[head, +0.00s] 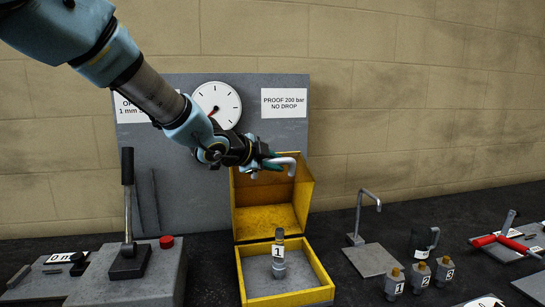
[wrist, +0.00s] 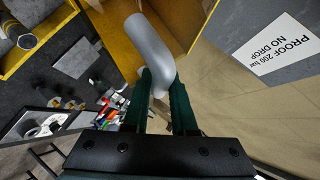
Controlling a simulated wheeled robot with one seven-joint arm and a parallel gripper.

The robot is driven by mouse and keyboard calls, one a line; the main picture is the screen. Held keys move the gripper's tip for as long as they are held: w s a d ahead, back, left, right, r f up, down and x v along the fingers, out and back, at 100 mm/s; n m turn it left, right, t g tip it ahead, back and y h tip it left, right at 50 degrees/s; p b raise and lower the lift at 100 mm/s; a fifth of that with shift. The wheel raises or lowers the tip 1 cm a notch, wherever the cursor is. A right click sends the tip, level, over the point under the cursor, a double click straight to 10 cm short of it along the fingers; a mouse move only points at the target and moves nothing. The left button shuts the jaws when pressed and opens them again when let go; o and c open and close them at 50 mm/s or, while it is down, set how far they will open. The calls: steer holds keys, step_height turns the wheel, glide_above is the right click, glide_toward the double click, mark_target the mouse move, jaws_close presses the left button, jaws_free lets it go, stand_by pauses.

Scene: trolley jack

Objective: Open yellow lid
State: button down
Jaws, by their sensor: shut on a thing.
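The yellow lid (head: 301,183) stands raised, roughly upright, at the back of a yellow box (head: 325,281), so the box is open. In the wrist view the lid's yellow edge (wrist: 118,42) is beside the fingers. A bent grey handle (head: 287,160) shows near the lid's top edge. My gripper (head: 272,163) is at the lid's top, with its green fingers shut on the handle. In the wrist view the handle (wrist: 150,47) runs between the fingertips (wrist: 163,82). Its joint with the lid is not clear.
A bottle labelled 1 (head: 279,258) stands inside the box. A grey panel with a gauge (head: 217,105) is behind. A lever block (head: 130,275) stands left. A hooked stand (head: 365,225), small numbered bottles (head: 420,276) and red-handled tool (head: 499,237) are right.

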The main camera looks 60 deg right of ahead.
steer(key=shift+w+d+r, duration=0.1)
steer(key=shift+w+d, duration=0.1)
steer(key=shift+d, duration=0.05)
steer(key=c, duration=0.7)
jaws_free()
steer(key=shift+c, duration=0.2)
steer(key=v, duration=1)
steer(key=shift+a+r, duration=0.25)
steer(key=shift+a, duration=0.1)
steer(key=shift+w, duration=0.1)
steer(key=shift+c, duration=0.2)
